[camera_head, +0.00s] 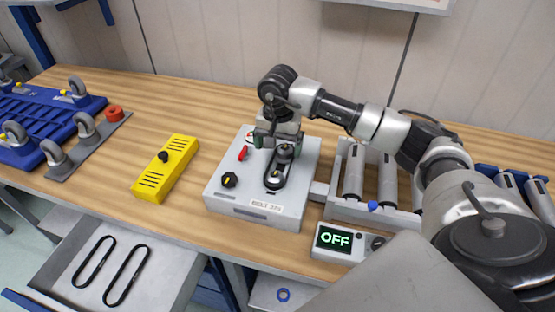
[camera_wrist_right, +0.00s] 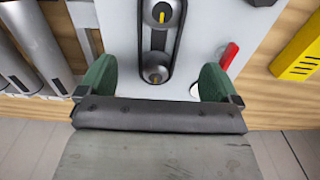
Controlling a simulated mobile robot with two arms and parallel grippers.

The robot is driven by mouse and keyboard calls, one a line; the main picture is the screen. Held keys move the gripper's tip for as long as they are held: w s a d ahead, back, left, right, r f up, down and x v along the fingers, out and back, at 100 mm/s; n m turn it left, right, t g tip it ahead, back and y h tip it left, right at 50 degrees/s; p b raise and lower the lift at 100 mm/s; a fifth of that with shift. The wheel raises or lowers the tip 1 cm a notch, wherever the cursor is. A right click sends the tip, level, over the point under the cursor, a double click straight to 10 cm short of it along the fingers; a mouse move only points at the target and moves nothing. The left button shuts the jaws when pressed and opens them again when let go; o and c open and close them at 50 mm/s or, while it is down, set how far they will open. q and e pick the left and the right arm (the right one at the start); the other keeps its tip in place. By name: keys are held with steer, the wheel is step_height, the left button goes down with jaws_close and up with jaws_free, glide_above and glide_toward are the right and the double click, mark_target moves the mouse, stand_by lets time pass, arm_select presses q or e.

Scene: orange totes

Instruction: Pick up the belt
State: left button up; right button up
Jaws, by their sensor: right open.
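A black belt (camera_head: 275,183) runs around two pulleys on top of a grey box (camera_head: 227,198) labelled "BELT". The belt also shows in the right wrist view (camera_wrist_right: 177,42), passing around the upper and lower pulleys. Two more black belts lie flat in an open drawer, one on the left (camera_head: 95,262) and one on the right (camera_head: 126,276). My right gripper (camera_head: 278,142) is over the back part of the grey box. In the wrist view its green fingers (camera_wrist_right: 155,80) are spread on either side of the lower pulley, with nothing held. My left gripper is out of view.
A yellow box (camera_head: 165,170) stands left of the grey box. A controller reading "OFF" (camera_head: 333,240) and a roller conveyor (camera_head: 340,210) are to the right. A red lever (camera_head: 243,153) and black knob (camera_head: 229,180) stick up from the grey box. Blue wheeled parts (camera_head: 50,118) lie far left.

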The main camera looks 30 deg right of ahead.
mark_target(280, 163)
step_height(280, 163, down, 2)
steer(key=shift+f+p, duration=0.2)
steer(key=shift+p, duration=0.15)
steer(key=f+p, duration=0.1)
steer(key=f, duration=0.1)
steer(key=f+p, duration=0.1)
steer(key=shift+w+d+f, duration=0.1)
steer(key=shift+d+f, duration=0.1)
steer(key=shift+f, duration=0.7)
steer(key=shift+c, duration=0.7)
steer(key=c, duration=0.9)
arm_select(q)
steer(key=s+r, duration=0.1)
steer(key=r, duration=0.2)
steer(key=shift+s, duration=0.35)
arm_select(e)
steer(key=shift+o, duration=0.2)
